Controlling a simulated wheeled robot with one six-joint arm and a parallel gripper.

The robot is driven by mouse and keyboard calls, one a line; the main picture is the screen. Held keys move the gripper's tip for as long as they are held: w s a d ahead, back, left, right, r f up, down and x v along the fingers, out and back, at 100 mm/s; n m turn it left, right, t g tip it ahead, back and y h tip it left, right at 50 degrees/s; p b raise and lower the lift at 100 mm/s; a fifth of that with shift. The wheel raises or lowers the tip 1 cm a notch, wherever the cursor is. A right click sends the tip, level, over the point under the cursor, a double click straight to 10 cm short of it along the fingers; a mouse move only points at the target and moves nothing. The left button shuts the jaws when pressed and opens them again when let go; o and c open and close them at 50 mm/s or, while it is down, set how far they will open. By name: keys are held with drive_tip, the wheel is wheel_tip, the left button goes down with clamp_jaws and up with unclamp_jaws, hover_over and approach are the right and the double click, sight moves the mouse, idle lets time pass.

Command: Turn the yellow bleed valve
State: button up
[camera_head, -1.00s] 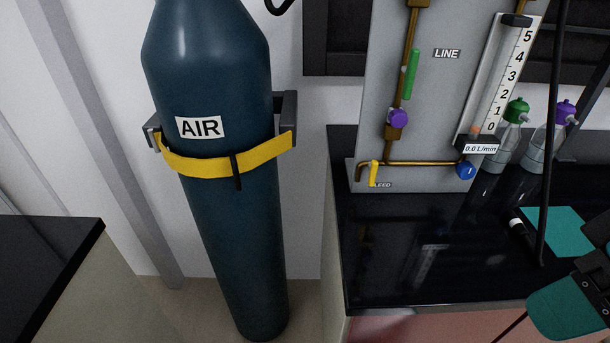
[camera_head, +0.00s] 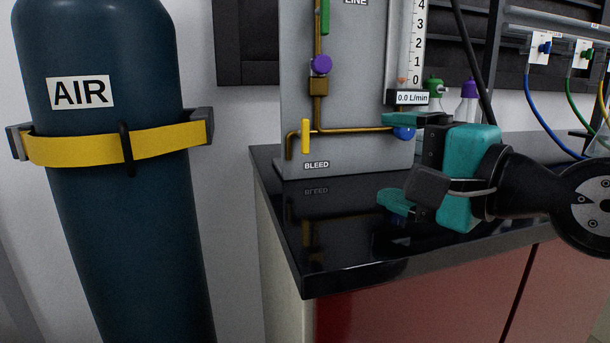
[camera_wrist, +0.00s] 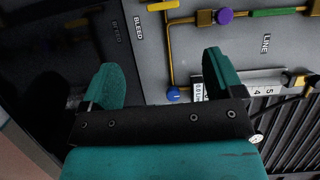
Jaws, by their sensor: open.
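The yellow bleed valve (camera_head: 306,136) is a small upright lever on the brass pipe at the lower left of the grey panel, above the BLEED label (camera_head: 316,165). In the wrist view the yellow handle (camera_wrist: 163,5) lies at the top edge, partly cut off. My gripper (camera_head: 398,160) is to the right of the valve and apart from it, in front of the panel. Its teal fingers (camera_wrist: 165,80) are spread and nothing is between them. In the head view it partly covers the blue knob, which shows clearly in the wrist view (camera_wrist: 173,94).
The grey panel (camera_head: 350,60) also carries a purple knob (camera_head: 321,65), a green handle and a flowmeter (camera_head: 404,60). The black worktop (camera_head: 300,220) is clear before the valve. Bottles stand right of the panel. The AIR cylinder (camera_head: 110,220) stands left, beyond a gap.

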sight(309, 137)
drive_tip(key=shift+w+a+r+p, duration=0.15)
drive_tip(key=shift+w+r+p, duration=0.15)
drive_tip(key=shift+p, duration=0.45)
drive_tip(key=p+x, duration=0.5)
drive_tip(key=x, duration=1.1)
drive_tip(key=shift+w+a+f, duration=0.1)
drive_tip(key=shift+w+a, duration=0.05)
drive_tip(key=shift+w, duration=0.2)
drive_tip(key=shift+c, duration=0.2)
drive_tip(key=c, duration=0.9)
